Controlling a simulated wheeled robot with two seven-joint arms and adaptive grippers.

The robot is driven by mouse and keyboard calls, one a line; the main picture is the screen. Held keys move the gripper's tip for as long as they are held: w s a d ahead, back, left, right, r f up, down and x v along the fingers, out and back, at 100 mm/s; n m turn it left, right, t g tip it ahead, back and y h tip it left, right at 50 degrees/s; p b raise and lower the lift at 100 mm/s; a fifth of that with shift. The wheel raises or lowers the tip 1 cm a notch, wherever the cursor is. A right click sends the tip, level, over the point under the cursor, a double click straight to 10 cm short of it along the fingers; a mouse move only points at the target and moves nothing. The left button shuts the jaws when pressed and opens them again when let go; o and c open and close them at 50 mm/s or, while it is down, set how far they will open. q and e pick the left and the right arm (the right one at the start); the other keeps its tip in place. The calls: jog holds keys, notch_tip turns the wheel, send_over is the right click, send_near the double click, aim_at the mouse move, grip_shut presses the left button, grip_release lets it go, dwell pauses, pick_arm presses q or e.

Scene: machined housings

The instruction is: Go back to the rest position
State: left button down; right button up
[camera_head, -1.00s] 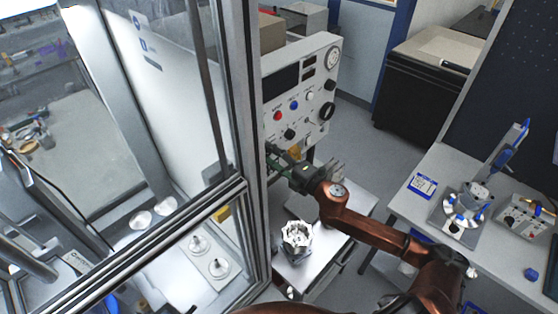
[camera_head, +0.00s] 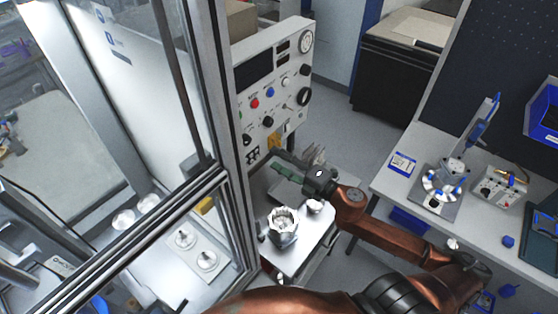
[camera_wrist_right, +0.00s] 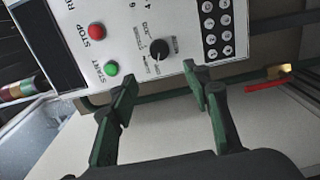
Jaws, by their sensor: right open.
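My right gripper (camera_head: 281,163) is open and empty, held above the small cart beside the control panel (camera_head: 270,85). Its two green fingers stand apart in the right wrist view (camera_wrist_right: 160,82), with nothing between them. The panel's red STOP button (camera_wrist_right: 96,32), green button (camera_wrist_right: 111,68) and black knob (camera_wrist_right: 159,49) show beyond the fingertips. The fingers look clear of the panel. My left gripper is not in the head view.
A machined housing (camera_head: 283,225) sits on the white cart (camera_head: 298,258) under my right arm. A glazed machine enclosure (camera_head: 228,150) stands at the left. A workbench (camera_head: 400,195) with a fixture (camera_head: 440,184) is at the right. Grey floor (camera_head: 335,120) lies open behind.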

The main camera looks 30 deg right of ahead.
dwell(0.4)
jog(key=s+d+f+m+g+h, duration=0.2)
jog(key=s+d+f+m+h, duration=0.25)
jog(key=f+m, duration=0.35)
jog(key=s+d+f+m+g+h, duration=0.3)
jog(key=d+f+m+h, duration=0.3)
jog(key=f, duration=0.3)
jog(key=s+a+f+m+g+y, duration=0.2)
jog(key=s+a+f+m+g, duration=0.25)
jog(key=s+f, duration=0.4)
jog(key=s+a+f+m+g+y, duration=0.25)
jog(key=s+a+f+g, duration=0.2)
jog(key=s+f, duration=0.45)
jog(key=s+a+f+b, duration=0.15)
jog(key=f+b, duration=0.25)
jog(key=f, duration=1.4)
jog(key=s+f+b, duration=0.2)
jog(key=f+b, duration=0.1)
jog(key=f, duration=1.5)
jog(key=s+f+g+b, duration=0.2)
jog(key=s+f+b, duration=0.3)
jog(key=s+f, duration=1.4)
notch_tip(320, 180, down, 4)
jog(key=shift+r+b, duration=0.2)
jog(key=shift+b, duration=0.2)
